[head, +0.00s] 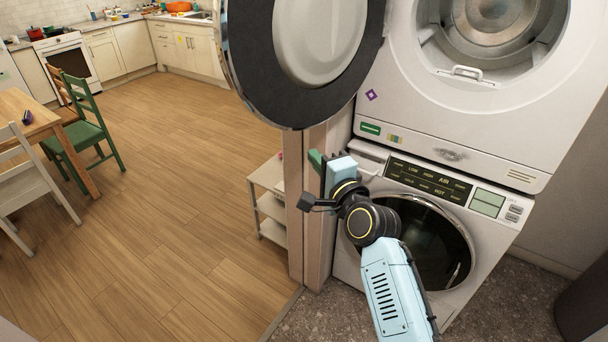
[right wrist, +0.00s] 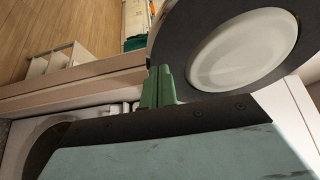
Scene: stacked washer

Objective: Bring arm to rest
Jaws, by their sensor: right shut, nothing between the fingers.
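My right arm rises from the bottom of the head view in front of the stacked machines. Its right gripper (head: 316,160) points away, with green fingers beside the lower machine's top left corner. In the right wrist view the green fingers (right wrist: 158,86) are together and hold nothing. The open round door (head: 300,50) of the upper machine hangs above the gripper in the head view. It also fills the upper right of the right wrist view (right wrist: 245,48); I cannot tell whether the fingers touch it. My left gripper is not in view.
The upper machine (head: 450,120) shows its drum, and the lower machine (head: 500,255) has its round door shut. A wall edge (head: 295,210) stands left of the gripper, with a low white shelf (head: 268,205) beyond. Wooden floor (head: 170,200) is clear; table and chairs stand far left.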

